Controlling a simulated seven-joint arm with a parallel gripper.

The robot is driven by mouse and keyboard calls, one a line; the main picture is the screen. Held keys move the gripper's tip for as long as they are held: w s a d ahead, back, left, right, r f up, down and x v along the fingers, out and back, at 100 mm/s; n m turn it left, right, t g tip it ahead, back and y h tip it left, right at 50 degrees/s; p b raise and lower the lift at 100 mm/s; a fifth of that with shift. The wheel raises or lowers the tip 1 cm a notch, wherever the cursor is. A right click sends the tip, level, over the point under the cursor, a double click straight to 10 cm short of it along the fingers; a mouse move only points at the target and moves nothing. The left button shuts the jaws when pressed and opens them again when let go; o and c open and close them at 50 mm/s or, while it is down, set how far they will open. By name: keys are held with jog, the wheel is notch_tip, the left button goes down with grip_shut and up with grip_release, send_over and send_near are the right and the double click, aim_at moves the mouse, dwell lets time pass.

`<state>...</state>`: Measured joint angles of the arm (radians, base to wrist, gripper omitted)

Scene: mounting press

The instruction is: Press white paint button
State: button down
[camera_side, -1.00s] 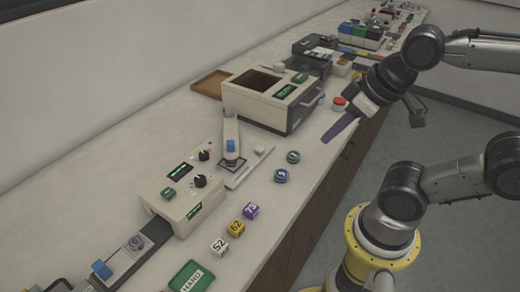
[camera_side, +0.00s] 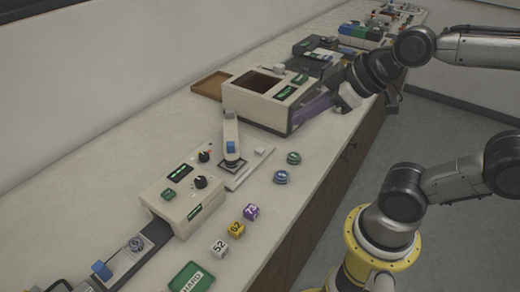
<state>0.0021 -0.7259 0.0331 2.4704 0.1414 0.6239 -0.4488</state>
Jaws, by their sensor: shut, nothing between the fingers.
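My gripper (camera_side: 297,119) has long purple fingers that are shut and empty. They reach down and left beside the right face of the beige box (camera_side: 258,108), which has an open top and green displays. Whether the fingertips touch the box or the counter, I cannot tell. No white paint button can be made out. The area right of the box, where a red button and a small pale round piece showed earlier, is covered by my gripper.
A lever press (camera_side: 231,145) and a beige control box (camera_side: 180,200) with knobs stand nearer. Green (camera_side: 293,158) and blue (camera_side: 281,177) round pieces, several numbered cubes (camera_side: 236,229) and a green tray (camera_side: 188,265) line the counter's front. A brown tray (camera_side: 207,83) lies behind.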

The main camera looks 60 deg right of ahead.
jog(key=w+r+n+t, duration=0.1)
jog(key=w+n+t, duration=0.1)
jog(key=w, duration=0.6)
jog(key=g+h, duration=0.2)
jog(key=h, duration=0.2)
send_over(263, 151)
notch_tip(263, 151, down, 12)
jog(key=shift+s+f+m, duration=0.1)
jog(key=shift+f+m, duration=0.2)
jog(key=shift+m, duration=0.1)
jog(key=shift+f, duration=0.1)
jog(key=shift+f, duration=4.3)
jog(key=shift+f, duration=0.1)
jog(key=shift+f, duration=0.3)
